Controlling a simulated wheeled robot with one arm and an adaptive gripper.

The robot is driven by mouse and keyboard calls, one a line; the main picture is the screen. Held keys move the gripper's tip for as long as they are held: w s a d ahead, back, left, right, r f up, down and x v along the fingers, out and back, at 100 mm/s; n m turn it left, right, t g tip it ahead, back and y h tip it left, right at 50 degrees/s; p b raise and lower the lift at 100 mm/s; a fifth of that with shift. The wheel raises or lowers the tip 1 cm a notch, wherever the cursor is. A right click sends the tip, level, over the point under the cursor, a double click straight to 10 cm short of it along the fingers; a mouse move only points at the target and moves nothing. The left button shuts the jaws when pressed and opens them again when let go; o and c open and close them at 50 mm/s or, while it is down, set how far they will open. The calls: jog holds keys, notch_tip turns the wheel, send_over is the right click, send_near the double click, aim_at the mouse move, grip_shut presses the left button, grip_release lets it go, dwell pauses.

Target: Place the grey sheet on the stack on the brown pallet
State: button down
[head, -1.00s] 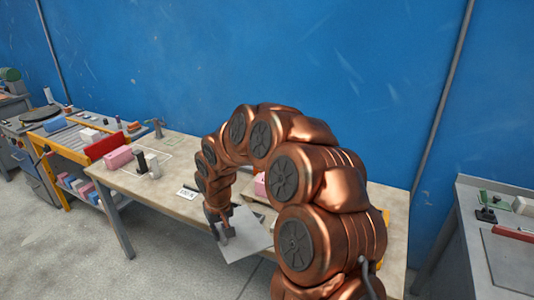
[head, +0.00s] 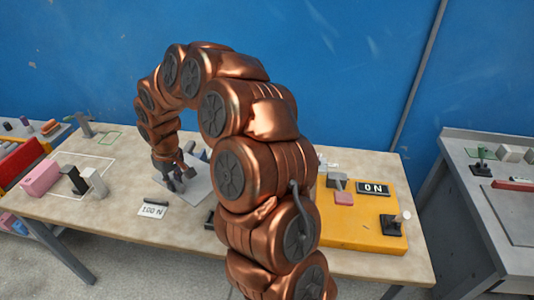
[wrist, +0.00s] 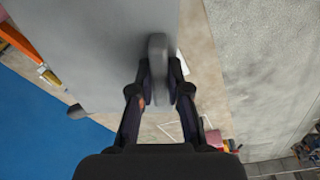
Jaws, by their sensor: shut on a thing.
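The grey sheet (head: 200,187) is in my gripper (head: 177,180), over the workbench in the head view. In the wrist view the sheet (wrist: 105,45) fills the upper left, and my gripper (wrist: 159,78) is shut on its raised grey handle (wrist: 157,55). From these views I cannot tell the height of the sheet above the bench. I cannot make out the brown pallet or the stack; my arm hides part of the bench right of the sheet.
On the workbench (head: 105,212), a "100 N" card (head: 153,210) lies in front of the sheet. A yellow board (head: 355,228) with an "ON" sign (head: 372,188) lies right. Bare bench shows front left.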

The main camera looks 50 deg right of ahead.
jog(key=s+d+n+y+b, duration=0.1)
jog(key=s+d+n+b, duration=0.35)
jog(key=d, duration=0.95)
jog(key=s+d+n+b, duration=0.1)
jog(key=s+d+n, duration=0.55)
jog(key=d, duration=0.75)
jog(key=shift+m, duration=0.8)
jog(key=shift+s+d+f, duration=0.1)
jog(key=shift+s+f, duration=0.1)
jog(key=shift+f, duration=0.9)
jog(key=shift+s+d+f, duration=0.1)
jog(key=shift+s+f, duration=0.15)
jog(key=shift+f, duration=0.8)
jog(key=shift+s+f, duration=0.2)
jog(key=shift+f, duration=0.9)
jog(key=shift+f+b, duration=0.4)
jog(key=shift+f, duration=0.25)
jog(key=c, duration=1.1)
grip_release()
jog(key=shift+o, duration=0.2)
jog(key=shift+r, duration=0.1)
notch_tip(320, 180, up, 12)
jog(key=d, duration=0.1)
jog(key=shift+s, duration=0.45)
